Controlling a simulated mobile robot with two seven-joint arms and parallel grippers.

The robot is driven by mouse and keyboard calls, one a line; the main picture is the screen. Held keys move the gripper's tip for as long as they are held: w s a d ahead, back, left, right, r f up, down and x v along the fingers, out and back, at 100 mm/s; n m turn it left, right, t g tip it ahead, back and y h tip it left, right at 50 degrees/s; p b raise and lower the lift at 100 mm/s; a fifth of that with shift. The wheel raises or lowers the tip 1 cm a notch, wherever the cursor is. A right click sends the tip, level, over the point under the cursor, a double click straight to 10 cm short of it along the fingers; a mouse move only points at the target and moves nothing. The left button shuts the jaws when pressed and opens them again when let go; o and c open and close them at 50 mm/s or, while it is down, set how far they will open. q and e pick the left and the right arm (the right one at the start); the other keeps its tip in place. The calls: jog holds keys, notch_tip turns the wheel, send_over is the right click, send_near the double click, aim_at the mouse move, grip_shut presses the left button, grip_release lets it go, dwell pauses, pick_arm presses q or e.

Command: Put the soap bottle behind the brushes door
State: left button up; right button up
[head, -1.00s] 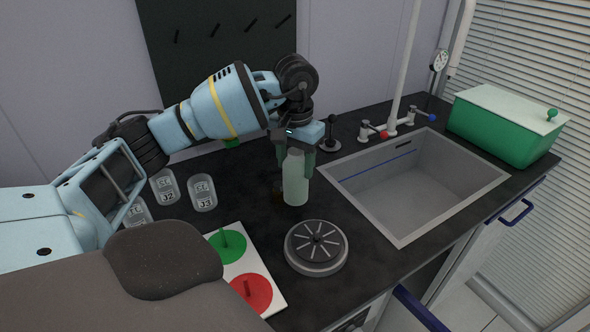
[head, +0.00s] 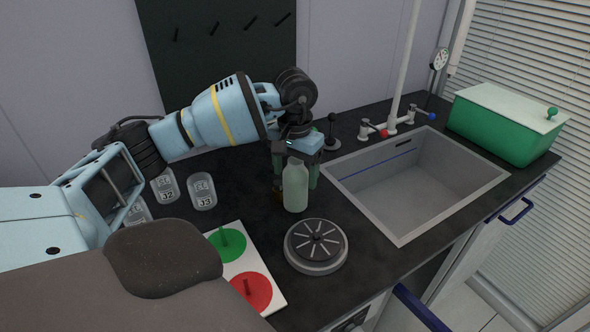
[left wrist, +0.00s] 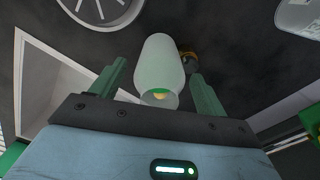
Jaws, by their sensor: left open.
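The soap bottle (head: 295,187) is pale green, translucent and upright on the black worktop, left of the sink. My left gripper (head: 296,172) is open just behind the bottle in the head view, with a finger showing to either side. In the left wrist view the bottle (left wrist: 160,68) stands ahead of the gap between the green fingers (left wrist: 157,88), with space on both sides. The cabinet fronts below the worktop carry blue handles (head: 420,308); I cannot tell which is the brushes door. My right gripper is not in view.
A round grey and black device (head: 316,246) stands just in front of the bottle. A white board (head: 262,262) with green and red discs lies left of it. The sink (head: 415,185) is to the right, and a green box (head: 505,125) is beyond. A small brown item (left wrist: 187,57) is beside the bottle.

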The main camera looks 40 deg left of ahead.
pick_arm(q)
notch_tip(320, 180, up, 12)
jog(key=shift+r+p, duration=0.2)
jog(key=shift+p, duration=0.3)
